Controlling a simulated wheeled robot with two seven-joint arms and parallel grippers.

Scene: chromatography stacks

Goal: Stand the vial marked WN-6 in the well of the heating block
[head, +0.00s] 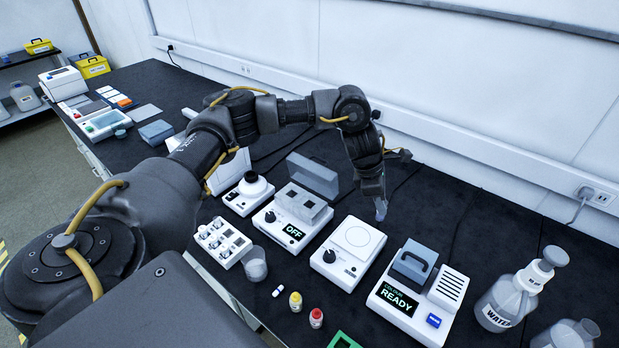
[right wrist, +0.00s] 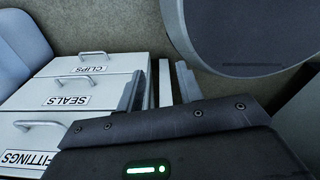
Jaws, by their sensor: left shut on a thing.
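My left gripper (head: 380,208) is in the head view, pointing down over the black bench behind the white round-plate device. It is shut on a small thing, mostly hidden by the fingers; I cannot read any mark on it. A white device with a dark OFF display (head: 292,232) stands to its left, with a grey block (head: 300,203) on top and a raised grey lid (head: 313,178); it looks like the heating block. The well is too small to make out. The WN-6 mark is not readable anywhere. My right gripper (right wrist: 160,88) is open and empty in the right wrist view.
A white rack (head: 222,243), a clear cup (head: 255,264), a yellow-capped vial (head: 295,301) and a red-capped vial (head: 316,318) stand near the front. The round-plate device (head: 348,250), a READY device (head: 412,290) and a water bottle (head: 508,298) stand rightward. Drawers (right wrist: 80,95) show beside my right gripper.

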